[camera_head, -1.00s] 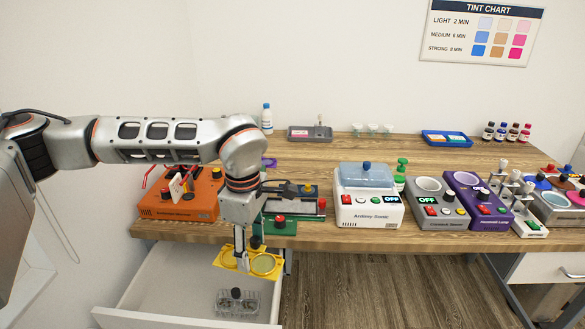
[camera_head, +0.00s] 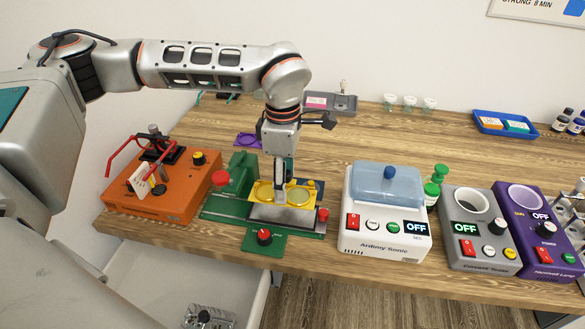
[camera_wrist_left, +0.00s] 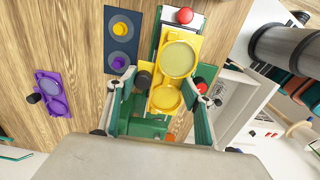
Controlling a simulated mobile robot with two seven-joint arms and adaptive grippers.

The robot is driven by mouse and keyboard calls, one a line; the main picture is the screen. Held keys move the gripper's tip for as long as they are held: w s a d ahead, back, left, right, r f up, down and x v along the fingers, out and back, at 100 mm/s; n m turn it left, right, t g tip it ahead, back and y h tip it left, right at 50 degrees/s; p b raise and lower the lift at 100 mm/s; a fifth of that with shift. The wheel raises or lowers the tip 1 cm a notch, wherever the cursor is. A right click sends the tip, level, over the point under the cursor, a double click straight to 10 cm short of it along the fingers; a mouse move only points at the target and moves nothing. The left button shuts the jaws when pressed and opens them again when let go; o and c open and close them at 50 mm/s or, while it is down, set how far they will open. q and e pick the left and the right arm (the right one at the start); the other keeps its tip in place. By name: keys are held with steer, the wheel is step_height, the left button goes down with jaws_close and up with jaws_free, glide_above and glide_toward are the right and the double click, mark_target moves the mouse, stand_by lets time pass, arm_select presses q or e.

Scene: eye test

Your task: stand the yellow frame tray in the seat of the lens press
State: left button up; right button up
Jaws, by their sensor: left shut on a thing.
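The yellow frame tray (camera_head: 262,192) has two round lens openings, and it also shows in the left wrist view (camera_wrist_left: 180,60). My left gripper (camera_head: 279,207) points down and is shut on the tray, with a finger on each side of it in the wrist view (camera_wrist_left: 172,84). The tray lies roughly flat over the grey metal bed of a green press (camera_head: 228,206) with red knobs, which seems to be the lens press. I cannot tell whether the tray rests in the seat or hangs just above it. My fingers hide part of the tray. My right gripper is not in view.
An orange machine (camera_head: 165,190) stands left of the press and a white Ardimy Sonic box (camera_head: 385,225) right of it. A purple tray (camera_head: 247,140) lies behind. A dark plate with a yellow knob (camera_wrist_left: 121,40) is close beside the tray. An open drawer (camera_head: 150,275) is below.

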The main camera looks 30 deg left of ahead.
arm_select(q)
steer(key=shift+s+f+b, duration=0.2)
steer(key=shift+f+b, duration=0.25)
step_height(320, 180, down, 2)
steer(key=shift+f+b, duration=0.15)
steer(key=shift+b, duration=0.75)
steer(key=shift+w+f+b, duration=0.1)
steer(key=shift+f+b, duration=0.3)
steer(key=shift+f, duration=0.7)
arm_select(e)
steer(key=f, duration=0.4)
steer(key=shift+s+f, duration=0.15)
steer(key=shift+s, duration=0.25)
arm_select(q)
steer(key=shift+f, duration=0.3)
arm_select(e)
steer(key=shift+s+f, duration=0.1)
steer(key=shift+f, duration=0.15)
arm_select(q)
steer(key=o, duration=1.3)
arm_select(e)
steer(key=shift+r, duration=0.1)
